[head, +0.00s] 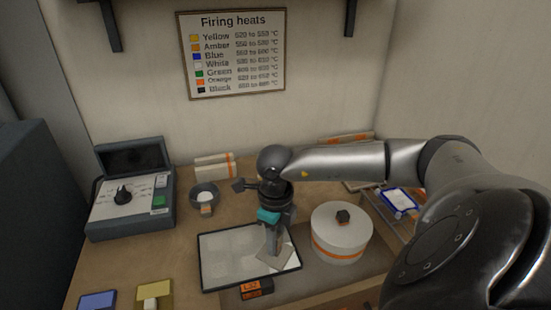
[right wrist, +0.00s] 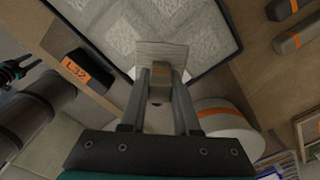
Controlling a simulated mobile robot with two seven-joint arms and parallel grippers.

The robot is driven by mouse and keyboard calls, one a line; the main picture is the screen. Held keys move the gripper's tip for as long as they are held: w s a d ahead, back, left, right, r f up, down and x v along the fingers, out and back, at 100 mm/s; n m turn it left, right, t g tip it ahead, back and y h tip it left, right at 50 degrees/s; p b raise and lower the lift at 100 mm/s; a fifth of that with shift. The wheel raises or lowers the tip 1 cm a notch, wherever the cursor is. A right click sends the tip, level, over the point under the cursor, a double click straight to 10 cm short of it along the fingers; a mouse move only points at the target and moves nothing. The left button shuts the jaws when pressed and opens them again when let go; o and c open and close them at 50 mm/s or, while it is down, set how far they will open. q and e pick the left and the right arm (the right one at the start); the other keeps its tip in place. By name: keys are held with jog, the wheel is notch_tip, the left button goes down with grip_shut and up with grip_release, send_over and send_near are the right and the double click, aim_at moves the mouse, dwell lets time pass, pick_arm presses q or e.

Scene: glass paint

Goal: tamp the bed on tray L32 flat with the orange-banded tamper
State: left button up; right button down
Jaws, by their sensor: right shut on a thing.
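Tray L32 (head: 205,282) is a dark-rimmed tray with a pale bed (head: 232,250), and its black and orange L32 label (right wrist: 75,68) is at its front edge. The bed shows lighter and darker patches in the right wrist view (right wrist: 180,25). My right gripper (head: 273,230) is shut on the tamper's handle (right wrist: 160,87). The tamper's flat square plate (head: 275,259) is over the tray's right part; I cannot tell whether it touches the bed.
A white round pot (head: 340,232) with an orange band stands close right of the tray. A small bowl (head: 205,194) and orange-banded white blocks (head: 214,170) are behind it. A controller box (head: 130,195) stands at left. Blue (head: 98,300) and yellow (head: 155,291) pieces lie front left.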

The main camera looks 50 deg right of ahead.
dwell(0.5)
jog(key=shift+r+p, duration=0.75)
jog(key=shift+r, duration=0.35)
jog(key=shift+w+a+b, duration=0.1)
jog(key=shift+w+a, duration=0.45)
jog(key=shift+a, duration=0.3)
jog(key=shift+w+a+b, duration=0.15)
jog(key=shift+w+a, duration=0.35)
jog(key=shift+a, duration=0.4)
jog(key=shift+w+a+b, duration=0.1)
jog(key=shift+w+a, duration=0.45)
jog(key=shift+a, duration=0.3)
jog(key=shift+f, duration=0.1)
jog(key=shift+f+b, duration=0.7)
jog(key=shift+f, duration=0.1)
jog(key=shift+f+b, duration=0.3)
